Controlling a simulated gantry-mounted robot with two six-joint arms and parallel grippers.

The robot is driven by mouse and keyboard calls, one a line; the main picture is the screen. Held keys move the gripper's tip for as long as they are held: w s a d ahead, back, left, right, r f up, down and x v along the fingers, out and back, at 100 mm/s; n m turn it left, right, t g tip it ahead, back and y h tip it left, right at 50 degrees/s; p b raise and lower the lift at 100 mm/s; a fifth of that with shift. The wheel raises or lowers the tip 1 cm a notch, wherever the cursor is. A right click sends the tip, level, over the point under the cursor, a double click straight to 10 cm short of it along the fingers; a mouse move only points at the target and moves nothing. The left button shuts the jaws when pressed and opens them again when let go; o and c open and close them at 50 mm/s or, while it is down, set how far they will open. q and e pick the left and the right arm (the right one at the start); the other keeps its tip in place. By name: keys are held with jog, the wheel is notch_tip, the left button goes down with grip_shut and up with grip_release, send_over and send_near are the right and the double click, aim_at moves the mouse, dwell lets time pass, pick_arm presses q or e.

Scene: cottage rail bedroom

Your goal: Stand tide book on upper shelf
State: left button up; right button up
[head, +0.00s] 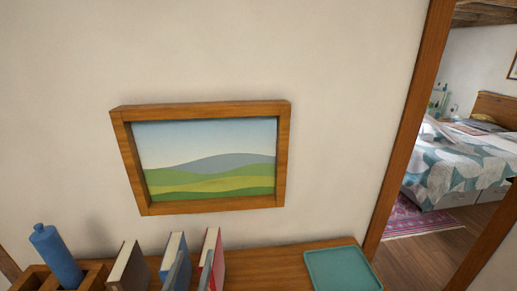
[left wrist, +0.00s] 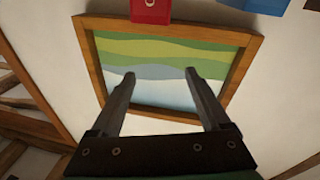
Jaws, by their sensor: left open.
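Three books stand upright on the wooden shelf (head: 265,264): a brown one (head: 128,266), a blue one (head: 173,258) and a red one (head: 212,256). I cannot tell by any title which is the tide book. My left gripper (head: 190,262) is at the bottom edge of the head view, its fingertips showing in front of the blue and red books. In the left wrist view its two fingers (left wrist: 160,75) are apart with nothing between them. That view also shows the red book (left wrist: 151,10), with a pale mark, and a blue object (left wrist: 266,6) at the top. My right gripper is not in view.
A blue bottle (head: 57,257) stands in a wooden divided holder (head: 94,276) at the left. A teal tray (head: 343,269) lies at the shelf's right. A framed landscape picture (head: 209,160) hangs on the wall above. Bare shelf shows between the red book and the tray.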

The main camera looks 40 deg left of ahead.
pick_arm(q)
jog(key=w+d+r+m+t+h, duration=0.1)
jog(key=w+d+r+t+h, duration=0.2)
jog(key=r, duration=0.6)
jog(key=w+d+r+m+t+h, duration=0.1)
jog(key=w+d+r+m+t, duration=0.15)
jog(key=d+r, duration=0.5)
jog(key=w+d+r+m+t+h, duration=0.15)
jog(key=r+t, duration=0.25)
jog(key=r, duration=0.6)
jog(key=s+d+r+m+t+h+p, duration=0.1)
jog(key=d+r+m+h+p, duration=0.1)
jog(key=r, duration=0.4)
jog(key=s+d+r+m+t+h+p, duration=0.1)
jog(key=s+d+r+m+h+p, duration=0.1)
jog(key=r, duration=0.5)
jog(key=s+d+r+m+t+h+p, duration=0.1)
jog(key=s+d+r+h+p, duration=0.1)
jog(key=d+r+h+p, duration=0.1)
notch_tip(320, 180, up, 4)
jog(key=shift+d+f+m+h, duration=0.25)
jog(key=shift+d+m+h, duration=0.15)
jog(key=shift+d+h, duration=0.6)
jog(key=shift+o, duration=0.4)
jog(key=shift+a+f, duration=0.15)
jog(key=shift+f, duration=0.25)
